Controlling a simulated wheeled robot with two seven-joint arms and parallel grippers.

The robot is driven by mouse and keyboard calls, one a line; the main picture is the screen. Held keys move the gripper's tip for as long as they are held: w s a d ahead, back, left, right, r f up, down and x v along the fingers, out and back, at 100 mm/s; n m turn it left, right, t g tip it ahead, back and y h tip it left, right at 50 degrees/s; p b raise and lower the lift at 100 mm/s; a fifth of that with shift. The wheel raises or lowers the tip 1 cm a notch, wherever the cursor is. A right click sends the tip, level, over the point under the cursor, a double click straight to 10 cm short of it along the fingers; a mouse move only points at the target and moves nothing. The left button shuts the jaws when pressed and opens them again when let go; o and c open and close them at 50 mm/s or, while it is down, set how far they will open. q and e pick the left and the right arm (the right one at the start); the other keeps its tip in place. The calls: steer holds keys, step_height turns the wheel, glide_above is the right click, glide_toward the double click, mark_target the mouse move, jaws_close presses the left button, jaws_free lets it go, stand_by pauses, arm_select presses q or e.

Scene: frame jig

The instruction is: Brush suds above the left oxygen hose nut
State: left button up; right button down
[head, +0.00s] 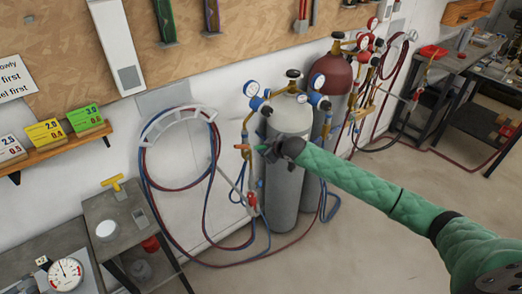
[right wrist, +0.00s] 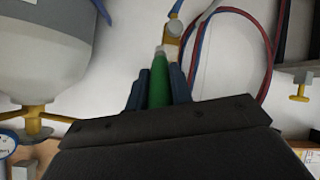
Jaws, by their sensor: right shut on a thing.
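My right gripper (head: 266,148) reaches in from the right, in front of the left grey cylinder (head: 288,178). In the right wrist view my gripper (right wrist: 160,88) is shut on the green handle of a brush (right wrist: 158,82). The brush's pale tip (right wrist: 161,51) points away from the fingers, at or just short of a brass fitting (right wrist: 172,29); I cannot tell whether they touch. A blue-grey hose end meets this fitting. The left regulator's gauges (head: 251,88) stand above the gripper. I cannot tell any suds. My left gripper is not in view.
A red-brown-topped cylinder (head: 331,75) with more gauges stands behind at right. Red and blue hoses (head: 150,185) hang looped on a white wall hanger (head: 178,118). A small bench (head: 112,222) stands at left.

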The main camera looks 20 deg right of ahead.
steer(key=shift+r, duration=0.1)
steer(key=a+p, duration=0.1)
steer(key=a, duration=0.1)
steer(key=s+a, duration=0.1)
steer(key=shift+a+p, duration=0.4)
steer(key=shift+s, duration=0.15)
steer(key=shift+s+d+p, duration=0.35)
steer(key=shift+s+p, duration=0.1)
steer(key=shift+s, duration=0.45)
steer(key=shift+s+d+p, duration=0.3)
steer(key=shift+s+p, duration=0.15)
steer(key=shift+s, duration=0.5)
steer(key=shift+s+d+p, duration=0.35)
steer(key=shift+s+p, duration=0.1)
steer(key=shift+s, duration=0.45)
steer(key=s, duration=0.1)
steer(key=s+d+p, duration=0.1)
steer(key=shift+s, duration=0.4)
